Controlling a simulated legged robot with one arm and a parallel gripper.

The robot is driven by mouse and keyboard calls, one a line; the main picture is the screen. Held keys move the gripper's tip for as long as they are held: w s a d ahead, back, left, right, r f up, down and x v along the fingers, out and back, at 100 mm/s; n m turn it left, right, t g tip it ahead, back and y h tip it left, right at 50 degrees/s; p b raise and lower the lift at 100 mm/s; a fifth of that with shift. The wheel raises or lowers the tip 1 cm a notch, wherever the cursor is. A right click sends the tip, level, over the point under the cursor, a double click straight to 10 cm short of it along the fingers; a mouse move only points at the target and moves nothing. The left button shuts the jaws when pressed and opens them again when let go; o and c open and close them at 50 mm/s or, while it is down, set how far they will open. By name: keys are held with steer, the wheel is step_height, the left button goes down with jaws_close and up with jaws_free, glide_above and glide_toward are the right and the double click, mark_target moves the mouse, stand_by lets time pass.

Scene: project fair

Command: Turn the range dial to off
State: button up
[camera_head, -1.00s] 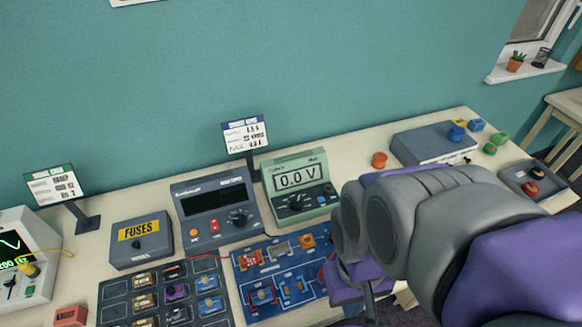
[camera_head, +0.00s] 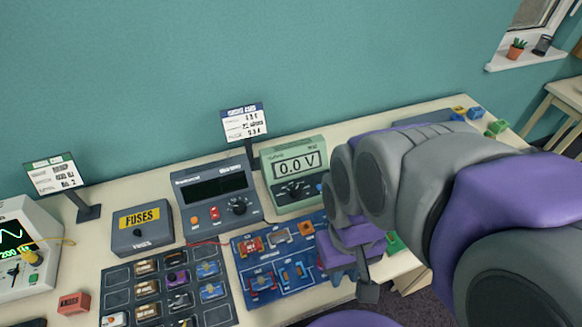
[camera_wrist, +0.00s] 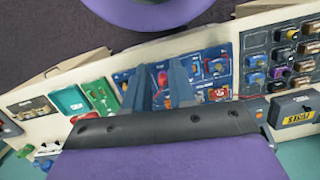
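The green meter (camera_head: 313,146) stands at the back of the bench, and its display reads 0.0 V. Its dark range dial (camera_head: 295,189) is on the lower front panel; its exact setting is too small to read. The meter's right side is partly behind my arm. My gripper (camera_head: 368,283) is low over the bench's front, right of the blue circuit board and in front of the meter, apart from the dial. In the wrist view my gripper (camera_wrist: 158,85) has its two fingers spread with nothing held between them.
A grey power supply (camera_head: 218,184) with its own knob stands left of the meter. A blue circuit board (camera_head: 283,282), a fuse tray (camera_head: 128,297) and a fuses box (camera_head: 142,234) crowd the bench. A sign (camera_head: 244,125) stands behind.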

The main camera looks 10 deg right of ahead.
steer(key=o, duration=0.8)
steer(key=w+n+p, duration=0.1)
steer(key=w, duration=0.5)
steer(key=w+a+r+n+p, duration=0.1)
steer(key=w, duration=0.5)
steer(key=w+a+r, duration=0.1)
steer(key=w, duration=0.6)
steer(key=shift+a+r+n+t+p, duration=0.15)
steer(key=shift+a+n+t+p, duration=0.05)
steer(key=shift+n+t+p, duration=0.2)
steer(key=p, duration=0.2)
glide_above(296, 190)
step_height(296, 190, down, 6)
steer(key=shift+t, duration=0.4)
step_height(296, 190, down, 17)
steer(key=shift+w+r+b, duration=0.1)
steer(key=shift+r+b, duration=0.1)
steer(key=shift+b, duration=0.6)
steer(key=shift+c, duration=0.4)
steer(key=c, duration=1)
